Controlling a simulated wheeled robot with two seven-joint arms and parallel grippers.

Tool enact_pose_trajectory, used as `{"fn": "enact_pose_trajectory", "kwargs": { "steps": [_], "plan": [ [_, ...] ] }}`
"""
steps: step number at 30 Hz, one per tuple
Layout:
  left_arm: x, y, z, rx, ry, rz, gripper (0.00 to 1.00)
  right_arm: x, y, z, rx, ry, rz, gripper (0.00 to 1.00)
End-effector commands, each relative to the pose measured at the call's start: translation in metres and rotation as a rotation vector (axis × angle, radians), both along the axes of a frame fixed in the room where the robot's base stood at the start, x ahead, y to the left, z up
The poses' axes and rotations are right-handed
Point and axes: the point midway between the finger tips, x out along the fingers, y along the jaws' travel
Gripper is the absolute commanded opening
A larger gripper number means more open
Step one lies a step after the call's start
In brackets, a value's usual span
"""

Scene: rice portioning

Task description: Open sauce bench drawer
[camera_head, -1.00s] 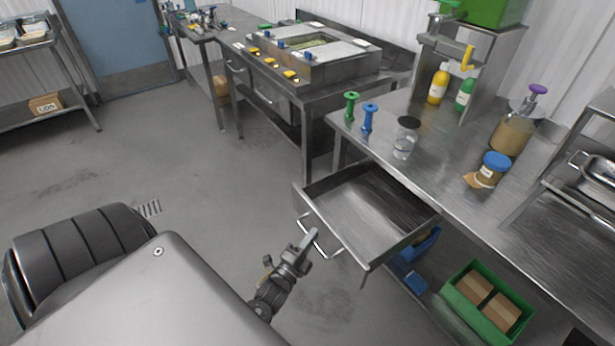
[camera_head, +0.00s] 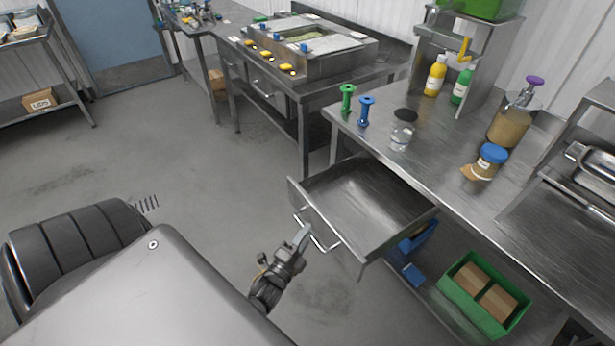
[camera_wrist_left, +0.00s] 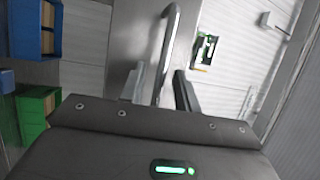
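The sauce bench drawer (camera_head: 365,205) is pulled out from under the steel bench (camera_head: 440,165) and looks empty. Its bar handle (camera_head: 318,230) is on the front panel. My left gripper (camera_head: 301,238) is at the handle, in front of the drawer panel. The fingers stand apart, with a gap wider than the bar. Whether a finger touches the bar is unclear. My right gripper is not in view.
On the bench stand a glass jar (camera_head: 401,135), a blue-lidded jar (camera_head: 487,162), a pump dispenser (camera_head: 512,120) and sauce bottles (camera_head: 435,75). A green crate (camera_head: 484,295) with brown boxes sits below, near blue bins (camera_head: 413,272). The floor left of the drawer is clear.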

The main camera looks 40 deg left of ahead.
Motion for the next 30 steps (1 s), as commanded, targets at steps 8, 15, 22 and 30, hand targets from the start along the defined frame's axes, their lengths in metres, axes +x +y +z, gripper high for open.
{"fn": "enact_pose_trajectory", "kwargs": {
  "steps": [8,15,22,30],
  "plan": [
    [-0.055,-0.006,-0.013,0.000,0.002,-0.001,0.32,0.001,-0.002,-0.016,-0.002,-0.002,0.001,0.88],
    [-0.087,-0.009,-0.017,0.000,0.000,-0.002,0.32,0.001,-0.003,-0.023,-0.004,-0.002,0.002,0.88],
    [-0.093,-0.010,-0.017,0.000,-0.001,-0.001,0.32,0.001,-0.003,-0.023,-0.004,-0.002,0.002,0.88],
    [-0.093,-0.010,-0.017,0.000,-0.001,-0.002,0.32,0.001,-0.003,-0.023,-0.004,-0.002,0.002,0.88]
  ]
}}
